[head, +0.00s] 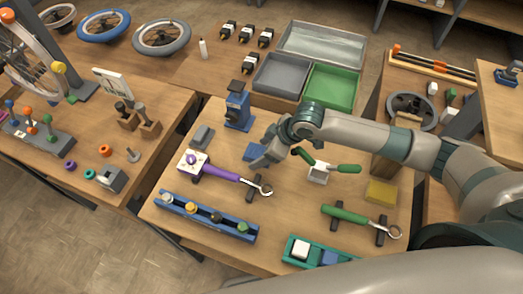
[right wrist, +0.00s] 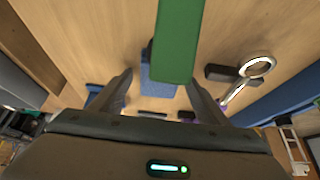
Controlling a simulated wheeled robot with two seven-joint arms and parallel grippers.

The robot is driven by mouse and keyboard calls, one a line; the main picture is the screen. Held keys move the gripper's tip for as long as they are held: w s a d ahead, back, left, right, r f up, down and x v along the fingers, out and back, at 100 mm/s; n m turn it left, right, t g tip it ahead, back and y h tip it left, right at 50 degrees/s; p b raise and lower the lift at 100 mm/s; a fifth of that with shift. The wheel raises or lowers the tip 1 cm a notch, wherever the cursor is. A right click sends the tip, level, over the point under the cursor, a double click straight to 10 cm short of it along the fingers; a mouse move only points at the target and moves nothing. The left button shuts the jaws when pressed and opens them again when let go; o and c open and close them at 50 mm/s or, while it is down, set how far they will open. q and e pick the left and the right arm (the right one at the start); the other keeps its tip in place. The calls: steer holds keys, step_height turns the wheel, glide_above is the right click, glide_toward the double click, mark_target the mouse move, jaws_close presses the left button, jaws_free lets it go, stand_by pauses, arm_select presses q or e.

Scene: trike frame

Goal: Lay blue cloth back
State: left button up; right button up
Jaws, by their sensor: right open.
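The blue cloth (head: 252,151) looks like a small flat blue patch on the middle table, partly hidden by my right gripper (head: 266,159). In the right wrist view the cloth (right wrist: 158,78) shows between the two open fingers of my right gripper (right wrist: 158,88), partly covered by a green bar. Nothing is held between the fingers. I cannot tell how high the fingertips are above the cloth. My left gripper is not in view.
A green handle (right wrist: 178,40) stands close in the right wrist view. A blue vise-like block (head: 237,108) stands behind the cloth. A purple-handled wrench (head: 222,173) lies in front, and a white block (head: 317,173) stands to the right.

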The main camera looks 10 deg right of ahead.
steer(key=p+v, duration=1.1)
steer(key=v, duration=0.1)
steer(key=shift+p, duration=0.35)
stand_by(0.7)
